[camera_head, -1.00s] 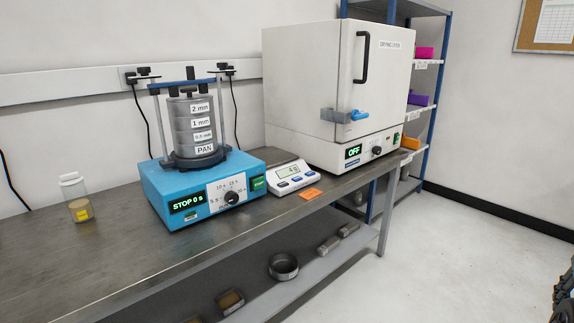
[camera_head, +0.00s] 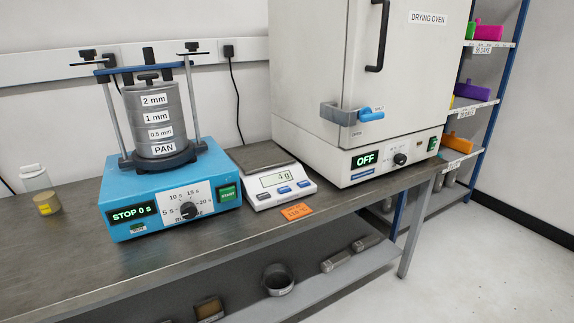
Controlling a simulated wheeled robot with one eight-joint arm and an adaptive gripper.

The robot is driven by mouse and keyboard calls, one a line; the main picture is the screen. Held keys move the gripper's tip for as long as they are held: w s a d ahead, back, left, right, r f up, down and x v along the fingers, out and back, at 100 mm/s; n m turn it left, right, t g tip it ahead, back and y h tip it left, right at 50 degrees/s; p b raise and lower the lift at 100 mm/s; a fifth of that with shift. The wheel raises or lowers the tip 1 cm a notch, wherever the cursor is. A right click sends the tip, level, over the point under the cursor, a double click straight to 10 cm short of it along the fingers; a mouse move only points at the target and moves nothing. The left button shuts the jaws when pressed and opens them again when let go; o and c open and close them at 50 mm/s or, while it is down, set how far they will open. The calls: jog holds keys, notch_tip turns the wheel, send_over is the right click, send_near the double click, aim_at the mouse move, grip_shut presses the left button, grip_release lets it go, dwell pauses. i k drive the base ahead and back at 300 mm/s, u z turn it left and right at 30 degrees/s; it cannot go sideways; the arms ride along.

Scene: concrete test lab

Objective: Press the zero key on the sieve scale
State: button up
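The sieve scale (camera_head: 277,182) is a small white scale on the metal bench, between the blue sieve shaker and the drying oven. Its grey weighing plate (camera_head: 258,158) looks empty. Its display (camera_head: 276,179) reads what looks like 4 g. My gripper is not in view.
The blue shaker (camera_head: 172,195) with stacked sieves (camera_head: 155,118) stands left of the scale, showing STOP 0 s. The drying oven (camera_head: 310,70), showing OFF, stands right. An orange tag (camera_head: 296,210) lies before the scale on the bench (camera_head: 60,260). A jar (camera_head: 44,202) stands far left.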

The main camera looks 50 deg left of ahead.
aim_at(285, 189)
jog(key=i, duration=1.1)
jog(key=u, duration=3.25)
